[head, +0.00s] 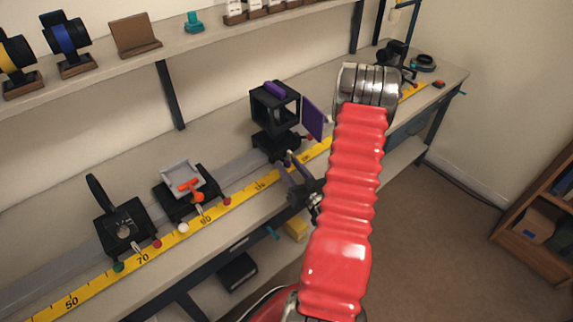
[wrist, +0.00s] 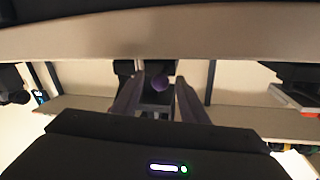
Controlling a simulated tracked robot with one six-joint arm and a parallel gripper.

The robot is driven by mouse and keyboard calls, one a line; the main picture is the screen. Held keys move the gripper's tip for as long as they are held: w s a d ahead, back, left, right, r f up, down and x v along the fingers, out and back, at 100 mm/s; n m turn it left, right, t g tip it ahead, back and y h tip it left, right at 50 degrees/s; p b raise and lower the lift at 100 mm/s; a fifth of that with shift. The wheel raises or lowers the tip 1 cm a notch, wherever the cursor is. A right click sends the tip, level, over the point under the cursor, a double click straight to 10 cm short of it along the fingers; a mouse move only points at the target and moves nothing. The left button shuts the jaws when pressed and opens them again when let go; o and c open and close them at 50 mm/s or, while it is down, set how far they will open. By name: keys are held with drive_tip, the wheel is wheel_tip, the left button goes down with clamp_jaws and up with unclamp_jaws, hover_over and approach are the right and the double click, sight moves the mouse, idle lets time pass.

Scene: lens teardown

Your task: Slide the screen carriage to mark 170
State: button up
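A black box-shaped carriage (head: 275,146) with a purple top piece and a purple side panel (head: 313,117) stands on the grey rail, behind the yellow scale (head: 235,205). I cannot tell for sure that this is the screen carriage. The 170 mark cannot be read; my red arm covers part of the scale. My gripper (head: 291,168) is in front of the black carriage, fingers pointing toward it. In the wrist view, my gripper (wrist: 158,100) is open, with a round purple knob (wrist: 161,83) showing between the fingers, and no contact visible.
To the left on the rail are a carriage with a grey tray and orange part (head: 183,185) and a black carriage with an upright dark piece (head: 122,225). More black equipment (head: 391,54) stands at the far right end. A shelf (head: 170,54) runs above the bench.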

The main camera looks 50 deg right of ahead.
drive_tip(key=shift+x, duration=0.8)
clamp_jaws()
